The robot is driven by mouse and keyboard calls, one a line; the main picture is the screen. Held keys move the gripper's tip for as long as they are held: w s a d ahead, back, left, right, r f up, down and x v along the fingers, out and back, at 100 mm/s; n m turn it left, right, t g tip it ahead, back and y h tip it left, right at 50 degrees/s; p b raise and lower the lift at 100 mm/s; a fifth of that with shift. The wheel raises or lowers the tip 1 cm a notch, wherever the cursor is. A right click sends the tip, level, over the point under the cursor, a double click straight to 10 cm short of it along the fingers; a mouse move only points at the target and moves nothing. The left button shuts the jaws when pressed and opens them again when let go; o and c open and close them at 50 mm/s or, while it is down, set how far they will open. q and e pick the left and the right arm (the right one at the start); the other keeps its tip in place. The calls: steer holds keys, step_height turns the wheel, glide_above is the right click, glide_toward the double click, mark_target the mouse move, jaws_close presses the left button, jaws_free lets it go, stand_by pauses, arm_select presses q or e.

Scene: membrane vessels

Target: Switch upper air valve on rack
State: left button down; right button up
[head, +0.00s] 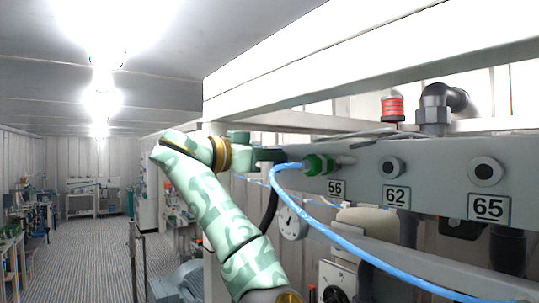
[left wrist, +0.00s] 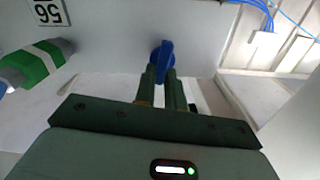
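A small blue valve handle (left wrist: 163,56) shows on the pale rack panel in the left wrist view. The two fingers of my left gripper (left wrist: 161,82) stand close together, one on each side of the handle, and the handle fills the narrow gap between them. In the head view my left gripper (head: 270,157) is at the left end of the grey rack panel (head: 440,172), near the "56" label (head: 335,188). The blue handle cannot be made out there. My right gripper is not in view.
A green hose connector (head: 318,164) with a blue hose (head: 345,243) sits right beside my left gripper; the connector also shows in the left wrist view (left wrist: 36,64). Round ports 62 (head: 391,167) and 65 (head: 486,171) lie further right. A corridor is open at the left.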

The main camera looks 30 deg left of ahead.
arm_select(q)
steer(key=m+b, duration=0.4)
steer(key=m, duration=0.1)
steer(key=f+m+b, duration=0.1)
steer(key=m+b, duration=0.4)
steer(key=d+m+b, duration=0.1)
steer(key=m+b, duration=0.3)
steer(key=m, duration=0.2)
steer(key=shift+s+f+b, duration=0.15)
steer(key=shift+f+b, duration=0.1)
steer(key=shift+b, duration=0.05)
stand_by(0.4)
steer(key=c, duration=1.9)
jaws_free()
steer(key=o, duration=0.4)
steer(key=shift+s, duration=0.1)
steer(key=shift+o, duration=0.2)
